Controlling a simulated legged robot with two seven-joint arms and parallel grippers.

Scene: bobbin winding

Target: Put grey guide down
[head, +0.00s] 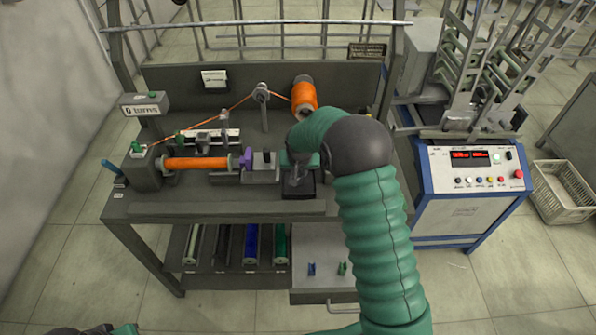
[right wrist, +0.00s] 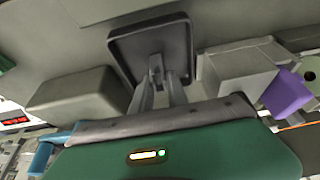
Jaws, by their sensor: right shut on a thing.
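The grey guide (right wrist: 156,66) is a small grey piece between the fingertips of my right gripper (right wrist: 157,84) in the right wrist view. My right gripper is shut on it. The guide is over the dark square tray (right wrist: 120,48); I cannot tell whether it touches the tray floor. In the head view the tray (head: 299,193) sits on the bench right of the purple piece, and my right gripper (head: 296,178) is above it, with the guide hard to make out. Part of my left arm end (head: 100,330) shows at the bottom left edge, its fingers unclear.
Left of the tray, a grey block (head: 262,168) and purple piece (head: 246,158) adjoin the orange-wound bobbin (head: 196,163). Orange thread runs over a guide post (head: 262,93) to a spool (head: 304,95). A control box (head: 472,168) stands right of the bench.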

